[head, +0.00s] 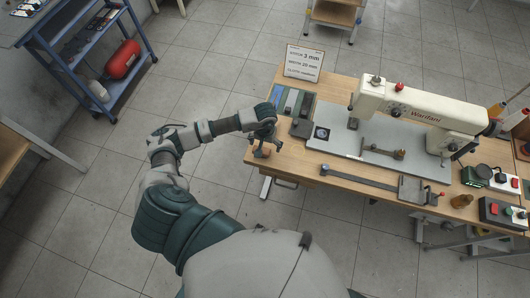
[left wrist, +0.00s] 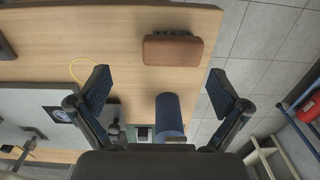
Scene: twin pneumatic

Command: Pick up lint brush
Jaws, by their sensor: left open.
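A brown rounded block that looks like the lint brush (left wrist: 173,50) lies near the table's edge in the left wrist view, beyond my fingertips. In the head view the brown block (head: 262,151) shows small, just below my left gripper (head: 264,133). In the left wrist view my left gripper (left wrist: 163,92) is open, its two dark fingers wide apart with nothing held. A blue cylinder (left wrist: 169,112) shows between the fingers, apart from both; in the head view it seems hidden by the gripper. My right gripper is not in view.
The wooden table (head: 285,165) carries a cream sewing machine (head: 420,105), a sign (head: 303,63), a tray of coloured pieces (head: 290,102) and a black box (head: 302,128). A blue shelf (head: 75,55) with a red tank (head: 122,60) stands at left. The floor between is clear.

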